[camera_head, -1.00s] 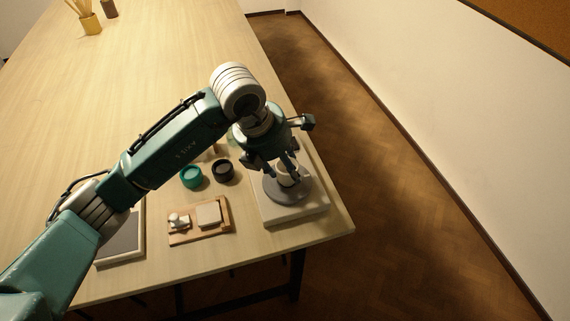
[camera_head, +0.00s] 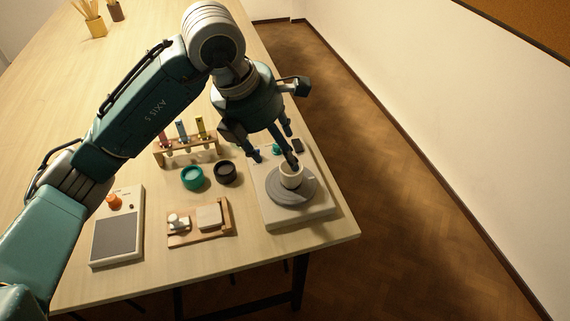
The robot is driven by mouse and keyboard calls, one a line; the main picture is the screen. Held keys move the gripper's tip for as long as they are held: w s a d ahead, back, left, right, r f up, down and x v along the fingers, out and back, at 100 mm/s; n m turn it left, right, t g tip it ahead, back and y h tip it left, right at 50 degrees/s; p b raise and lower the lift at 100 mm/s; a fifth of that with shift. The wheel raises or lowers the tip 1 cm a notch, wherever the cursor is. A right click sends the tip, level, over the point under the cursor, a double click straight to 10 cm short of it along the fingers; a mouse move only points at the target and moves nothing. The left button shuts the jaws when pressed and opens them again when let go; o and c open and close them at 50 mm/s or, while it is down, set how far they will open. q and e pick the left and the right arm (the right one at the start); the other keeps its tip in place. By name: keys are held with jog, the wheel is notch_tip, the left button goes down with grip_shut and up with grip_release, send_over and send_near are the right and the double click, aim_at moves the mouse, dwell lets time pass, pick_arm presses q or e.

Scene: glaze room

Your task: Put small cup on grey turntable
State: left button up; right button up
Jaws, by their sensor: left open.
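The small cup (camera_head: 290,177), pale with a dark inside, stands upright on the grey turntable (camera_head: 289,200). It sits toward the far side of the turntable disc. The turntable rests on a white base (camera_head: 299,218) near the table's right edge. My left gripper (camera_head: 276,161) is open and empty, above and beyond the cup. One finger's tip is close to the cup's rim; I cannot tell if it touches. My right gripper is not in view.
Left of the turntable are a green pot (camera_head: 192,178), a dark pot (camera_head: 225,172) and a wooden board (camera_head: 200,234) with small white pieces. A rack (camera_head: 187,155) holds coloured tubes. A panel device (camera_head: 117,237) lies at the left. The table's right edge is near.

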pick_arm(q)
jog(key=v, duration=0.3)
jog(key=shift+r, duration=0.2)
